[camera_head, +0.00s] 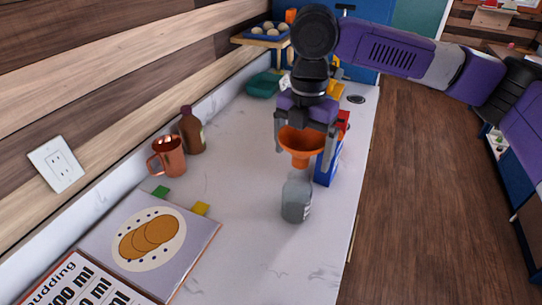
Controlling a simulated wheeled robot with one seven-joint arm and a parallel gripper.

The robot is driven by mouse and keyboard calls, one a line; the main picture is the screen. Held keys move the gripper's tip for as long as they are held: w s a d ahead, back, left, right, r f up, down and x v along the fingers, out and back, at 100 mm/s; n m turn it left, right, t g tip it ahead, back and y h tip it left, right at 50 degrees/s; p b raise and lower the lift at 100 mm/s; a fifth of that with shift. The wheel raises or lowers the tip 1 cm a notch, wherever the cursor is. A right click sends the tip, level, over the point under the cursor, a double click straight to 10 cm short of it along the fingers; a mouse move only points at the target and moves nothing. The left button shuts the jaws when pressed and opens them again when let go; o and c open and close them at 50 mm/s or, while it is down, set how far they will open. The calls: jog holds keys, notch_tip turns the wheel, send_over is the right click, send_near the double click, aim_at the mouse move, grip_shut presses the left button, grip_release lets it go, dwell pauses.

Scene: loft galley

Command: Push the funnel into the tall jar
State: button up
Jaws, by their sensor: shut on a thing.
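The orange funnel (302,143) is upright with its spout pointing down. My gripper (305,146) is shut on the funnel, with one finger on each side of its wide rim. The tall jar (296,199) is grey, translucent and stands upright on the white counter. The funnel is above the jar, its spout close to the jar's mouth. From this angle I cannot tell whether the spout tip is inside the mouth or just above it.
A blue and red box (328,164) stands close behind the jar at right. A copper mug (168,157) and brown bottle (192,131) stand by the wall. An open book (187,233) lies at front left. The counter (250,258) is clear in front of the jar.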

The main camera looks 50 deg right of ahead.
aim_at(300, 175)
jog(key=shift+f, duration=0.15)
jog(key=shift+f+b, duration=1.85)
jog(key=shift+b, duration=0.15)
jog(key=shift+p, duration=0.7)
jog(key=shift+f+b, duration=0.35)
jog(key=shift+f, duration=1.6)
dwell(2.4)
jog(key=o, duration=1)
jog(key=shift+o, duration=0.2)
jog(key=shift+r, duration=0.1)
